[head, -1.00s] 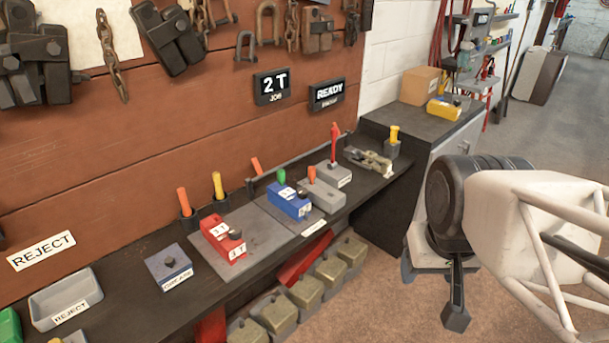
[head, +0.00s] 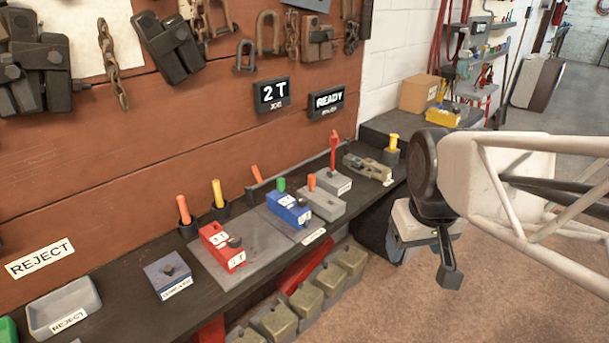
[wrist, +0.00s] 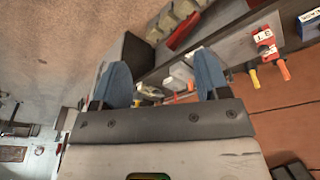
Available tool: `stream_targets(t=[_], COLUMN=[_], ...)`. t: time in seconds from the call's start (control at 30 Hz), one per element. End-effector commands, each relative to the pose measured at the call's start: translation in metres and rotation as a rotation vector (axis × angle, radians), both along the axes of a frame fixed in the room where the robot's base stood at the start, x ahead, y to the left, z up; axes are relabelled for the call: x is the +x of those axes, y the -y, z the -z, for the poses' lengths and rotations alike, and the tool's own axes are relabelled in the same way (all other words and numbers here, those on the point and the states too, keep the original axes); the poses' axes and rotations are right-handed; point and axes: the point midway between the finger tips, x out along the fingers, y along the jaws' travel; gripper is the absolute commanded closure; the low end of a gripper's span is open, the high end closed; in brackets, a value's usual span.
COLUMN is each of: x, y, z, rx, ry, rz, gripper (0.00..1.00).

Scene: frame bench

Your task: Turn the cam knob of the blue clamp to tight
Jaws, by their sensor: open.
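The blue clamp (head: 288,209) sits on a grey plate on the dark bench, with white labels and a dark cam knob (head: 303,202) on top. A green peg (head: 281,185) stands at its back. The knob's marking is too small to read. My gripper (head: 447,262) hangs right of the bench over the floor, well apart from the clamp. In the wrist view its two blue fingertips (wrist: 162,80) are spread with nothing held between them. I cannot make out the blue clamp in the wrist view.
Upright pegs stand along the bench back. Metal blocks (head: 305,300) sit below the bench.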

Motion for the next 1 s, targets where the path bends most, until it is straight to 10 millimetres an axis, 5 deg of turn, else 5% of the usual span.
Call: stream_targets(t=[0.57, 1.0], x=[0.124, 0.219], y=[-0.030, -0.062], z=[-0.003, 0.018], rx=[-0.054, -0.088], ry=[-0.053, -0.089], rz=[-0.350, -0.617], gripper=[0.31, 0.31])
